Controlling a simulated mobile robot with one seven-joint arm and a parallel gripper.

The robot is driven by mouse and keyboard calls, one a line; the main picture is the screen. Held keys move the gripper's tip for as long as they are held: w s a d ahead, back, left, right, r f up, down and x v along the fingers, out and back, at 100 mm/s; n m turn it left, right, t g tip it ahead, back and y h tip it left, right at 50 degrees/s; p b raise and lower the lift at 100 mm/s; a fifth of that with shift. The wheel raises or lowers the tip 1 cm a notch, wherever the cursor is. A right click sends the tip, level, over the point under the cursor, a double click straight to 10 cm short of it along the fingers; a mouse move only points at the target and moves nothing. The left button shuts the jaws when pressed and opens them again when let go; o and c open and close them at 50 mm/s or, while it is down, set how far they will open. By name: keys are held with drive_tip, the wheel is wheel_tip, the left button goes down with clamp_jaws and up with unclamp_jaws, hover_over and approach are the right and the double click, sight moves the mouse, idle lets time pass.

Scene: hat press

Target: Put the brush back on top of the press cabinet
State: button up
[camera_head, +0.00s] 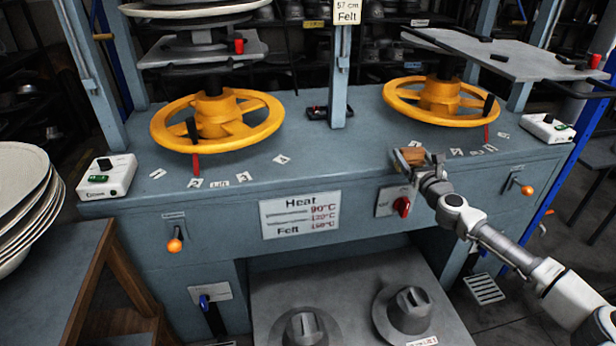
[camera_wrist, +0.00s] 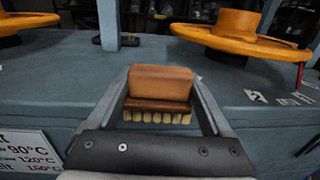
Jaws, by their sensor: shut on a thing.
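The brush (camera_head: 412,156) has a brown wooden back. In the wrist view the brush (camera_wrist: 160,88) shows its wooden block on top and a row of pale bristles facing down. My gripper (camera_head: 408,160) is shut on the brush, with one finger at each side of it in the wrist view (camera_wrist: 163,100). The brush is at the front edge of the blue-grey press cabinet (camera_head: 330,150), near the height of its top. I cannot tell whether the brush touches the cabinet top.
Two yellow handwheels (camera_head: 217,122) and (camera_head: 440,101) stand on the cabinet. A small dark object (camera_head: 318,112) lies by the middle post. White control boxes (camera_head: 106,176) and (camera_head: 547,128) sit at the ends. A red knob (camera_head: 402,206) is below the gripper. The top between the wheels is mostly clear.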

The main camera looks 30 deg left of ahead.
drive_tip(key=a+r, duration=0.1)
drive_tip(key=a, duration=0.2)
drive_tip(key=a+r+b, duration=0.1)
drive_tip(key=a, duration=0.2)
drive_tip(key=a+r+b, duration=0.1)
drive_tip(key=a+r, duration=0.1)
drive_tip(key=a, duration=0.1)
drive_tip(key=shift+w+a, duration=0.1)
drive_tip(key=shift+w, duration=0.15)
drive_tip(key=s+a+r+y+b, duration=0.1)
drive_tip(key=a+r, duration=0.2)
drive_tip(key=a, duration=0.3)
drive_tip(key=s+a+r+b, duration=0.1)
drive_tip(key=s+a+r, duration=0.15)
drive_tip(key=a, duration=0.45)
drive_tip(key=shift+n+g, duration=0.4)
drive_tip(key=s+a+f+b, duration=0.1)
drive_tip(key=s+f, duration=0.1)
drive_tip(key=s, duration=0.1)
drive_tip(key=s+a+f+b, duration=0.1)
drive_tip(key=s+f, duration=0.1)
drive_tip(key=s, duration=0.1)
drive_tip(key=s+a+f+b, duration=0.1)
drive_tip(key=s+f, duration=0.1)
drive_tip(key=s, duration=0.2)
drive_tip(key=shift+a+f, duration=0.1)
drive_tip(key=shift+f+b, duration=0.75)
drive_tip(key=shift+f, duration=1.2)
